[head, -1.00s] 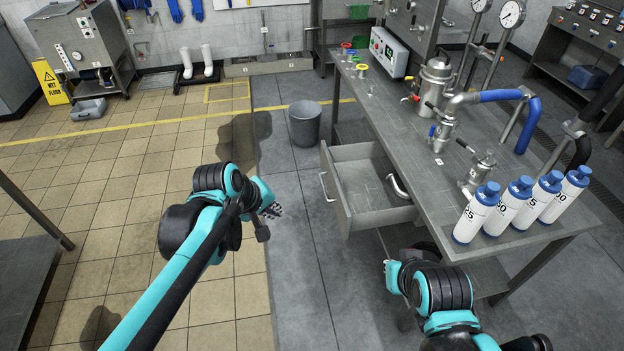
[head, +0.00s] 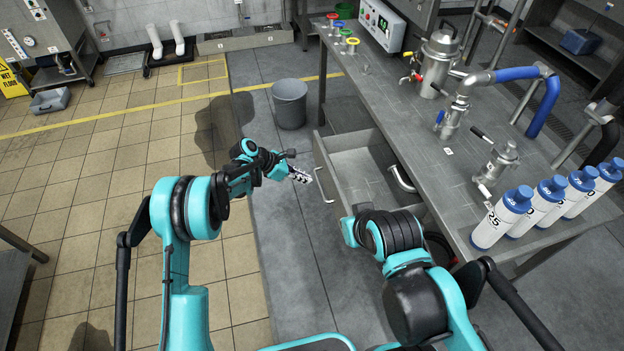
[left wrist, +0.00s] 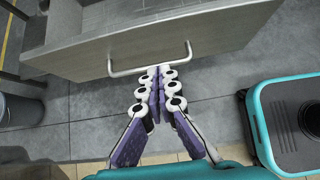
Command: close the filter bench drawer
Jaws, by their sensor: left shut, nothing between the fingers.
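The filter bench drawer (head: 358,168) is a grey metal drawer pulled out from the left side of the bench (head: 440,146). A curved pipe-like piece lies inside it. Its front (left wrist: 165,40) fills the top of the left wrist view, with a U-shaped handle (left wrist: 150,70). My left gripper (head: 306,177) is shut and empty, just left of the drawer front. In the left wrist view its fingertips (left wrist: 158,70) are at the handle; whether they touch it I cannot tell. My right arm stands in front of the drawer's near part, and its gripper is hidden behind it.
A grey bin (head: 290,104) stands on the floor beyond the drawer. Several blue-capped bottles (head: 500,217) stand on the bench's near end, with pipe fittings (head: 455,115) behind.

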